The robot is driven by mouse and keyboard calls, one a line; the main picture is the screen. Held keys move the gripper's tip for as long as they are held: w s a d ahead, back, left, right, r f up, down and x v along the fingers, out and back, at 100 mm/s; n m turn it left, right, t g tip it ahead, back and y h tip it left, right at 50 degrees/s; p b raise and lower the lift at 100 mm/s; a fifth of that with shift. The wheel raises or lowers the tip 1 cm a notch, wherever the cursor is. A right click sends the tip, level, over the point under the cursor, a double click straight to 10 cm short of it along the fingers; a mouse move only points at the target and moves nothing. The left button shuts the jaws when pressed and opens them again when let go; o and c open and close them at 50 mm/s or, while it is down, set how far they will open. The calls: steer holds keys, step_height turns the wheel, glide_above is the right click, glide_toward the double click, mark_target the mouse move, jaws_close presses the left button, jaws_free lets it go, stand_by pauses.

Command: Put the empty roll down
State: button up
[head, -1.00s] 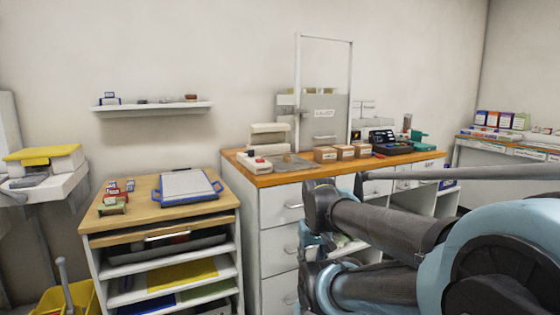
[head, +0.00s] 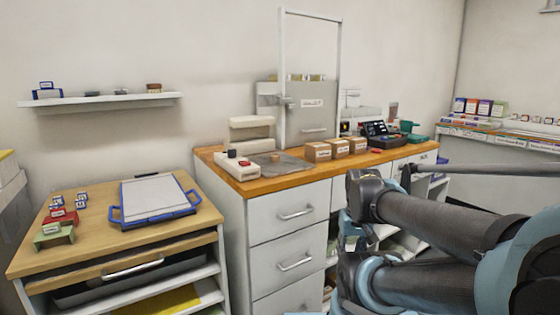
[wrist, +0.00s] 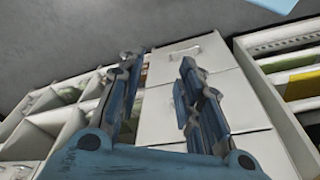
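My gripper (wrist: 159,68) shows in the wrist view with its two blue fingers apart and nothing between them. Pale drawer fronts show through the gap. In the head view the gripper is mostly hidden behind my arm, in front of the drawer counter and below its top. I cannot make out an empty roll in either view. The wooden counter top (head: 290,183) carries a white device (head: 238,166) with a red part, a grey mat (head: 280,163) and several small cardboard boxes (head: 317,151).
At the left, a wooden-topped cart (head: 100,245) holds a blue-handled white tray (head: 155,200) and small red, green and blue-labelled items. A wall shelf (head: 100,102) hangs above. A dark keypad device (head: 382,134) stands farther right. The cart's front is largely clear.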

steer(key=shift+o, duration=1)
steer(key=o, duration=0.4)
steer(key=shift+a+r, duration=0.2)
steer(key=shift+r, duration=0.85)
steer(key=w+a+r+n+y, duration=0.2)
steer(key=w+a+r+n, duration=0.25)
steer(key=w+r, duration=0.7)
steer(key=w+a+r+n+y, duration=0.2)
steer(key=w+a+r+n, duration=0.25)
steer(key=w+r, duration=0.7)
steer(key=w+a+r+n+y, duration=0.2)
steer(key=w+a+r+n, duration=0.3)
steer(key=w+r, duration=0.65)
glide_toward(275, 158)
steer(key=w+f, duration=0.1)
steer(key=w+a+f, duration=0.1)
steer(key=shift+w+a+m, duration=0.3)
steer(key=shift+w, duration=0.05)
steer(key=shift+x, duration=2.85)
